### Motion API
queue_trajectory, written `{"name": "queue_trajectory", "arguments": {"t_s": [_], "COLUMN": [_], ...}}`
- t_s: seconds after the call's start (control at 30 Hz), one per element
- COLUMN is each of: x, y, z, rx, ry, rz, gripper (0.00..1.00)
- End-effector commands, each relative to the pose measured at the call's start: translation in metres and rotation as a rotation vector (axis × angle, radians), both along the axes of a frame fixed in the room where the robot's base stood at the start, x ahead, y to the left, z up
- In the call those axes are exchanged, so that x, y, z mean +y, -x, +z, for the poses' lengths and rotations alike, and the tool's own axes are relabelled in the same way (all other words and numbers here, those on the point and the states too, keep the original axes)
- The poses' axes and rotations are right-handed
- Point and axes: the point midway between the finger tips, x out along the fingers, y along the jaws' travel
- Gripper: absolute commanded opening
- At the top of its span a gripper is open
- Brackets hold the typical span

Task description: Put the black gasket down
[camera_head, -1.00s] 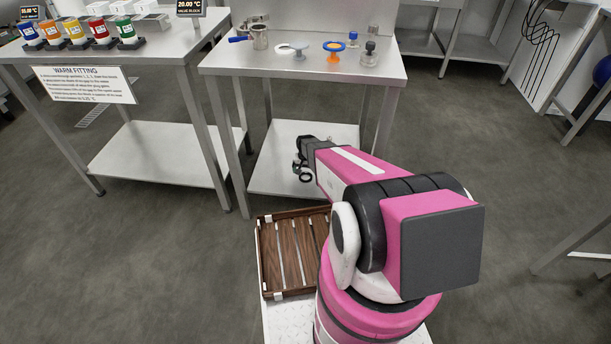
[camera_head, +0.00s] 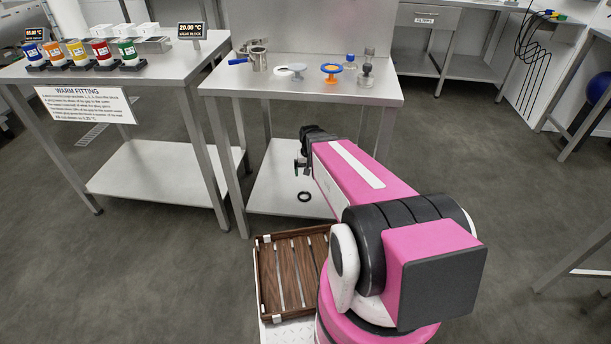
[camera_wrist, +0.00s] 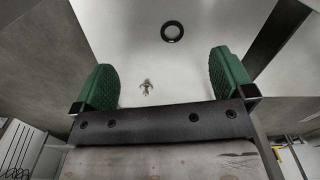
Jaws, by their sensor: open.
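The black gasket (camera_head: 304,196), a ring, shows against the bare lower shelf (camera_head: 272,198) of the middle steel table, near its front. It also shows in the wrist view (camera_wrist: 172,32) against a pale surface, beyond my fingertips and apart from them. I cannot tell for certain whether it lies flat on the shelf. My gripper (camera_head: 300,162) is above and slightly left of the gasket in the head view. In the wrist view my gripper (camera_wrist: 166,78) is open, its two green pads wide apart with nothing between them.
A wooden slatted tray (camera_head: 265,285) stands beside my base. The left table (camera_head: 165,70) carries coloured containers.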

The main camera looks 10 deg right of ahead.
Motion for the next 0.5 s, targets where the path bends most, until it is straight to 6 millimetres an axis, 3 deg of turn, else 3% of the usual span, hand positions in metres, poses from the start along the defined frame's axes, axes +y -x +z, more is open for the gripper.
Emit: {"name": "queue_trajectory", "arguments": {"t_s": [0.03,0.2,0.33,0.5], "x": [0.000,0.000,0.000,0.000], "y": [0.031,0.075,0.089,0.090], "z": [0.024,0.064,0.077,0.079], "rx": [-0.003,-0.003,-0.003,-0.002], "ry": [-0.001,0.001,0.000,0.001], "rz": [0.024,0.092,0.118,0.125], "gripper": [1.00,1.00,1.00,1.00]}}
